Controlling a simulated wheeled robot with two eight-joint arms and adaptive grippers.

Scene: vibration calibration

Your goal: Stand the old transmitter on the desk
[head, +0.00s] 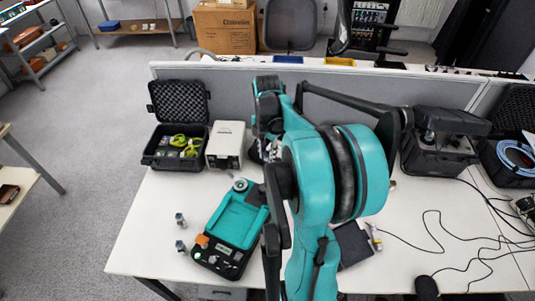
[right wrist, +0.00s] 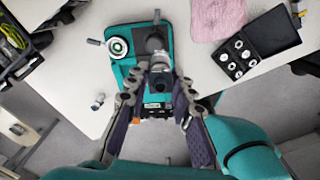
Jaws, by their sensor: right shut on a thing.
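My right gripper (right wrist: 160,76) is shut on a small grey metal cylinder with a dark end, apparently the old transmitter (right wrist: 159,62). I cannot tell whether the two touch. In the head view the open case (head: 236,222) lies on the white desk (head: 150,225), and my right arm hides its right side and the held piece. Two similar small cylinders stand on the desk left of the case, one farther back (head: 180,219) and one nearer (head: 181,246). My left gripper is not in view.
A black case with yellow-green items (head: 178,150) and a white box (head: 225,145) stand behind. A pink cloth (right wrist: 215,18) and a black adapter box (right wrist: 262,45) lie to the right. Loose cables (head: 440,235) cover the desk's right part. The desk's left front is mostly clear.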

